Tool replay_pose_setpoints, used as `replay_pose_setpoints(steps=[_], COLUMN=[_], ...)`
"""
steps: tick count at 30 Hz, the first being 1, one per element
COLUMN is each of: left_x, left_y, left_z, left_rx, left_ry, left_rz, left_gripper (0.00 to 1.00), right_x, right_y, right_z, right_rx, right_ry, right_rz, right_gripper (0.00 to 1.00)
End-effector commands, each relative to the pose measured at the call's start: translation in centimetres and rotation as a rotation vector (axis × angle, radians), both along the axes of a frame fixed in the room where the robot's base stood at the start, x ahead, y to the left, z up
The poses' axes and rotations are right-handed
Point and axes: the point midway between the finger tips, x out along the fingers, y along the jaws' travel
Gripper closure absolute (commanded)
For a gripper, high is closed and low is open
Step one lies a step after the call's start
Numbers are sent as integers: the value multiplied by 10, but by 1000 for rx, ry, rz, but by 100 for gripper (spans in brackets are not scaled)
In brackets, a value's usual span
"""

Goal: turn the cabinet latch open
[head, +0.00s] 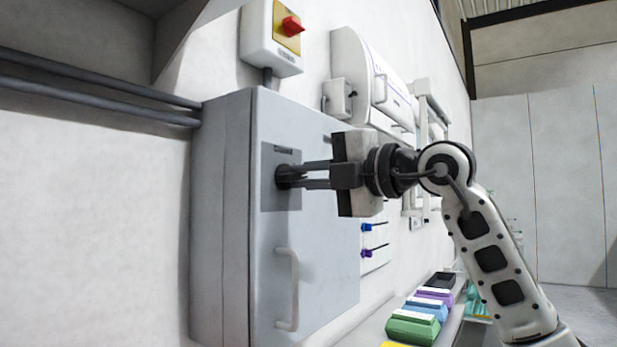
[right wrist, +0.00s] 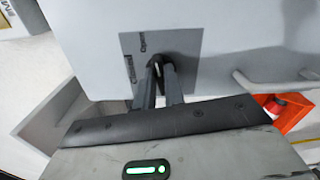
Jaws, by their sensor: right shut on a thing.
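The grey cabinet (head: 222,220) is mounted on the white wall, with its door (head: 325,230) facing right and closed. The dark latch (head: 284,177) sits on a darker square plate (head: 281,200) on the door. My right gripper (head: 292,176) reaches in from the right with its fingers shut on the latch. In the right wrist view the fingertips (right wrist: 163,68) close around the latch (right wrist: 156,72), and the plate (right wrist: 130,45) carries the words "Closed" and "Open". The fingers hide part of the latch, so its exact angle is hard to tell. My left gripper is not in view.
A light door handle (head: 288,290) stands out below the latch plate. Coloured boxes (head: 412,328) lie on a surface at lower right. Dark pipes (head: 100,97) run along the wall at left.

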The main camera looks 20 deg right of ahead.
Motion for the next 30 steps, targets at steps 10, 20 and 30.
replay_pose_setpoints(steps=[10,20,30], left_x=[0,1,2], left_y=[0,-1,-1], left_z=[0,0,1], left_rx=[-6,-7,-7], left_ry=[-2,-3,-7], left_rz=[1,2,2], left_gripper=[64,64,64], right_x=[0,0,0], right_y=[0,-1,-1], right_z=[0,0,0], right_rx=[125,153,153], right_ry=[95,116,116], right_rz=[-1,-1,-1], right_gripper=[100,100,70])
